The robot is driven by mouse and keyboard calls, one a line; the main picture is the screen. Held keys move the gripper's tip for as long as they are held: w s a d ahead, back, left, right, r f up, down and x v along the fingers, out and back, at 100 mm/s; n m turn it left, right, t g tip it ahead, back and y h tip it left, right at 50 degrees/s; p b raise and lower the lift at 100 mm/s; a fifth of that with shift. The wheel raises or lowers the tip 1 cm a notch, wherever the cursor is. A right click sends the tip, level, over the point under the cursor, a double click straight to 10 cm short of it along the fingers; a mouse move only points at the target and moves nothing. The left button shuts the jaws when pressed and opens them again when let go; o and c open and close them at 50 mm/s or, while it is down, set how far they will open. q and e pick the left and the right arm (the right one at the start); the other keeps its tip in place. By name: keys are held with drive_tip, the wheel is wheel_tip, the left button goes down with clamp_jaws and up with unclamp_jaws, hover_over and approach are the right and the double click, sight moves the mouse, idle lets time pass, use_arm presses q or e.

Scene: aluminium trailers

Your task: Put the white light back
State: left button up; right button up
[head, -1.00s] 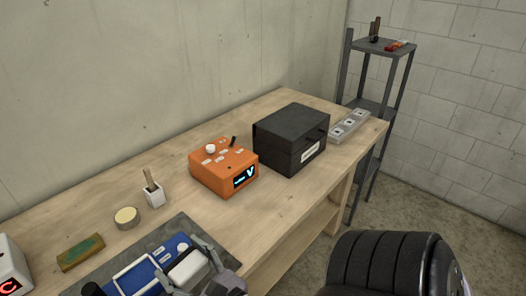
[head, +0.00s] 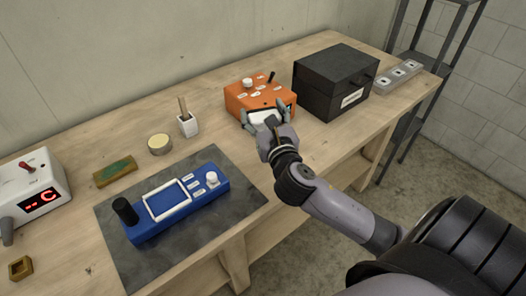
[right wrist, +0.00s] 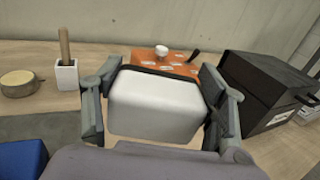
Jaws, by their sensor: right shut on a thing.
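The white light, a rounded white block (head: 262,117), is held between the fingers of my right gripper (head: 264,113). It fills the middle of the right wrist view (right wrist: 155,105), with a grey finger on each side and a dark edge along its far side. My right gripper is shut on it, just in front of the orange box (head: 250,93) and partly hiding that box's front. I cannot tell whether the light touches the box. My left gripper is not in view.
A black case (head: 335,82) stands right of the orange box, with a grey socket strip (head: 399,77) beyond. A blue device (head: 175,205) lies on a dark mat (head: 235,185). A white pot (head: 188,125), round tin (head: 160,144) and green-topped block (head: 115,172) stand left.

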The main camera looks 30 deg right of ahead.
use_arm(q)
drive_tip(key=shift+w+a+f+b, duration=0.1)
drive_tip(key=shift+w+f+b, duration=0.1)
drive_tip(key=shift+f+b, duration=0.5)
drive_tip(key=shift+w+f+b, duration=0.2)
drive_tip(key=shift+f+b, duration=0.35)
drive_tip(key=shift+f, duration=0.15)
use_arm(e)
drive_tip(key=shift+f, duration=5.85)
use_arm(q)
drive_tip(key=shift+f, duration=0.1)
use_arm(e)
drive_tip(key=shift+f, duration=0.1)
use_arm(q)
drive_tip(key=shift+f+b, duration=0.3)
drive_tip(key=shift+b, duration=0.05)
use_arm(e)
drive_tip(key=shift+f, duration=0.5)
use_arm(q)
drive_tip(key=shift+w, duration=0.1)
use_arm(e)
drive_tip(key=o, duration=1.4)
drive_tip(key=shift+a, duration=0.1)
drive_tip(key=shift+c, duration=0.2)
drive_tip(key=shift+f, duration=0.1)
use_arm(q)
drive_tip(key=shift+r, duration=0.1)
